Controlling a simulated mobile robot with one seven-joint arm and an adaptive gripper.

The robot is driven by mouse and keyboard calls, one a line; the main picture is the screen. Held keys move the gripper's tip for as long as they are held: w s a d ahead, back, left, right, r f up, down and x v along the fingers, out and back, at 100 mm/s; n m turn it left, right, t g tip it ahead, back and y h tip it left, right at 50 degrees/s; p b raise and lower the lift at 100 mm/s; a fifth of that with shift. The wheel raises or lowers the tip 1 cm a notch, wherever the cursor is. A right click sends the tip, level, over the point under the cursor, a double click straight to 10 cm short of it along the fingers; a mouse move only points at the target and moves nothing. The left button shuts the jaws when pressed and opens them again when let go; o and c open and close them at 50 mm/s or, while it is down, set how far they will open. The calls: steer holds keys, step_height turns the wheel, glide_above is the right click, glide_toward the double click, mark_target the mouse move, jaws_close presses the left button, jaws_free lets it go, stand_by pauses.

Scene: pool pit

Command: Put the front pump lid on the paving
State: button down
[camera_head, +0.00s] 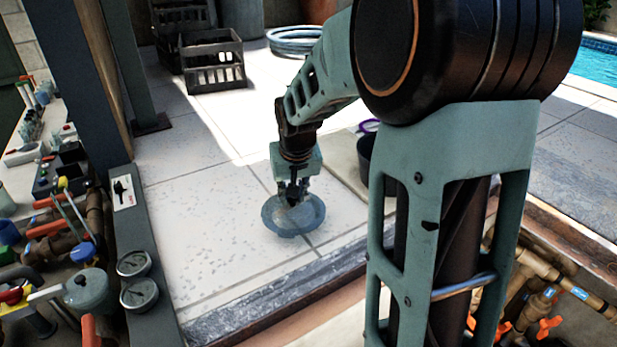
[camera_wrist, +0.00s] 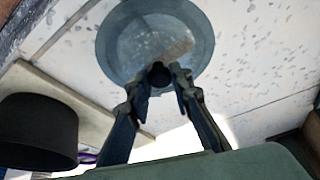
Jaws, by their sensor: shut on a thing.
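The pump lid (camera_head: 307,218) is a round, translucent blue-grey disc with a notched rim. In the head view it is at or just above the pale paving (camera_head: 190,235), near the stone edge; I cannot tell whether it touches. My gripper (camera_head: 293,200) points down over its middle and is shut on its central knob. In the wrist view the lid (camera_wrist: 140,30) shows beyond the two fingers, and the dark knob (camera_wrist: 158,76) sits between the fingertips (camera_wrist: 165,78). The fingers hide part of the knob.
A dark bucket (camera_head: 364,152) stands right of the gripper, and also shows in the wrist view (camera_wrist: 38,130). Black crates (camera_head: 212,65) and a coiled hose (camera_head: 294,40) are behind. Pressure gauges (camera_head: 138,293) and a cluttered bench are left. The pit with pipes (camera_head: 540,300) is lower right.

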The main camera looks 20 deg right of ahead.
step_height(320, 180, up, 2)
steer(key=m+b, duration=0.1)
steer(key=b, duration=0.3)
glide_above(310, 195)
steer(key=s, duration=0.1)
steer(key=shift+a, duration=0.45)
steer(key=shift+w+d+r, duration=0.15)
steer(key=shift+d+r, duration=0.3)
steer(key=shift+f+b, duration=2.35)
steer(key=shift+f, duration=0.45)
steer(key=shift+f+b, duration=0.4)
steer(key=shift+f, duration=0.15)
steer(key=c, duration=1.7)
jaws_free()
steer(key=shift+o, duration=0.2)
steer(key=shift+r, duration=0.1)
